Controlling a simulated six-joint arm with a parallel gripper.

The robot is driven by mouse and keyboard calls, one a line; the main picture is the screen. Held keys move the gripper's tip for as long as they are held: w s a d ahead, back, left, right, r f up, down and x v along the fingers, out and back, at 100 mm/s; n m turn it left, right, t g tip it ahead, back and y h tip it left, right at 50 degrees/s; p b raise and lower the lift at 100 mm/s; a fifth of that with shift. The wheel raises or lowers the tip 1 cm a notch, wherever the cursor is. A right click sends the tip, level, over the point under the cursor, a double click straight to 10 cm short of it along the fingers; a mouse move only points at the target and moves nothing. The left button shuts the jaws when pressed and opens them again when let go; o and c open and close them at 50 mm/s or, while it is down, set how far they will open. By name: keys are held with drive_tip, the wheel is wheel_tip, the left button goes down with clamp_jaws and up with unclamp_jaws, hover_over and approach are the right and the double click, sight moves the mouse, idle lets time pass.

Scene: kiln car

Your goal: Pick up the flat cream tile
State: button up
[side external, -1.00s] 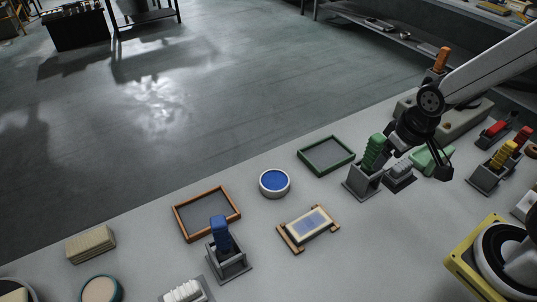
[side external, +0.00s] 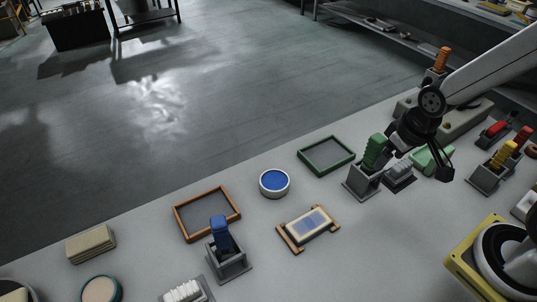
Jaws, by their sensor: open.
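A flat cream tile (side external: 301,232) with a blue patch on its top lies on a small wooden stand (side external: 293,244) near the middle of the table. My gripper (side external: 418,166) is well to the right of the tile, above the table, close to a green-handled tool in a grey holder (side external: 362,186). The jaws are open, and I see nothing held between them. They are small and dark here, so their exact gap is hard to make out.
A blue-filled bowl (side external: 274,183), a green-framed tray (side external: 326,154) and a brown-framed tray (side external: 206,213) lie beyond the tile. A blue-handled tool (side external: 220,234) stands upright left of it. A cream stack (side external: 91,244) sits far left. The table around the tile's right is clear.

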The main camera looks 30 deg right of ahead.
idle(0.3)
drive_tip(key=shift+o, duration=1)
drive_tip(key=m+g+y, duration=0.3)
drive_tip(key=m+y, duration=0.2)
drive_tip(key=m, duration=1.3)
approach(310, 223)
drive_tip(key=shift+s+a+f, duration=0.25)
drive_tip(key=shift+a+f, duration=0.3)
drive_tip(key=shift+f, duration=0.3)
drive_tip(key=shift+a+f+h, duration=0.15)
drive_tip(key=shift+a+f, duration=0.1)
drive_tip(key=shift+f, duration=0.35)
drive_tip(key=shift+a+f+h, duration=0.15)
drive_tip(key=shift+a+f, duration=0.1)
drive_tip(key=shift+f, duration=0.35)
drive_tip(key=shift+x, duration=2.5)
